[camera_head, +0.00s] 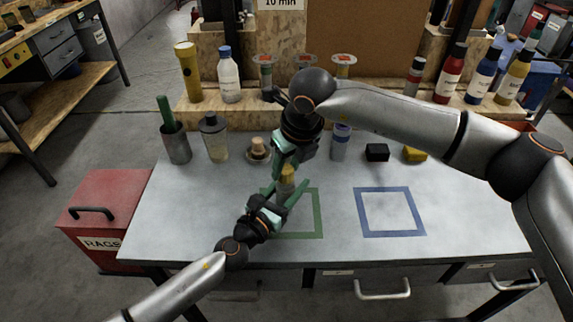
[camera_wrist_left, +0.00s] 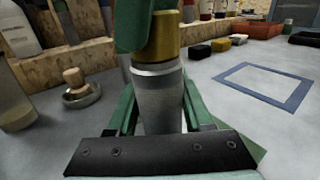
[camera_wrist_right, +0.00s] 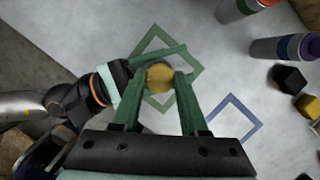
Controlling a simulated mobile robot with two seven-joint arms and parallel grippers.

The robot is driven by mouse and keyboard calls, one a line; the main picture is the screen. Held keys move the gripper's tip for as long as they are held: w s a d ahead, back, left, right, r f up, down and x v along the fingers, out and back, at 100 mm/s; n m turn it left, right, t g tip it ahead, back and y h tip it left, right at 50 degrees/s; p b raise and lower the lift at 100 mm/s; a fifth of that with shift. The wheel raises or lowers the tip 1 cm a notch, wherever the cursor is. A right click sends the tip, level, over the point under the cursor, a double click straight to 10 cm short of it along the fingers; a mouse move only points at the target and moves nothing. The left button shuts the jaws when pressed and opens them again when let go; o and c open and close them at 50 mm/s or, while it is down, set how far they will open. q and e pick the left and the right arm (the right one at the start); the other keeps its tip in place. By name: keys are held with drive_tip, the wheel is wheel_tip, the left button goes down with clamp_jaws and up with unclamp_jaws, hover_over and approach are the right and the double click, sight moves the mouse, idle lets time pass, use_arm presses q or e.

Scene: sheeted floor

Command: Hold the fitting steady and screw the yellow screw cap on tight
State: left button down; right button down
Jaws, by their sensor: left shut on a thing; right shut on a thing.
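The fitting (camera_wrist_left: 157,98), a grey upright cylinder with a metal collar, stands between the green fingers of my left gripper (camera_head: 283,200), which is shut on it from the side. The yellow screw cap (camera_wrist_left: 164,40) sits directly on top of the fitting, in line with it. I cannot tell how far its thread is engaged. My right gripper (camera_head: 287,168) comes from above and is shut on the cap, whose round top (camera_wrist_right: 160,77) shows between its fingertips. One right finger hides part of the cap in the left wrist view.
A green square outline (camera_head: 321,225) lies under the fitting and a blue square outline (camera_head: 362,215) to its right. Bottles, a small dish (camera_head: 258,153), a black block (camera_head: 377,152) and a yellow block (camera_head: 415,154) stand behind. The table front right is clear.

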use_arm(q)
drive_tip(key=shift+r, duration=0.1)
use_arm(e)
drive_tip(key=m, duration=0.2)
drive_tip(key=m+h, duration=0.1)
drive_tip(key=m, duration=0.2)
drive_tip(key=shift+t+h, duration=0.3)
drive_tip(key=m+h, duration=0.1)
drive_tip(key=m, duration=0.3)
use_arm(q)
drive_tip(key=shift+a, duration=0.1)
use_arm(e)
drive_tip(key=m+h, duration=0.1)
drive_tip(key=m, duration=0.2)
drive_tip(key=m+g, duration=0.1)
drive_tip(key=m, duration=0.2)
drive_tip(key=shift+h, duration=0.4)
use_arm(q)
drive_tip(key=shift+w, duration=0.1)
use_arm(e)
drive_tip(key=m, duration=0.4)
drive_tip(key=shift+g+h, duration=0.3)
drive_tip(key=shift+g, duration=0.1)
use_arm(q)
drive_tip(key=shift+a, duration=0.1)
use_arm(e)
drive_tip(key=shift+d, duration=0.15)
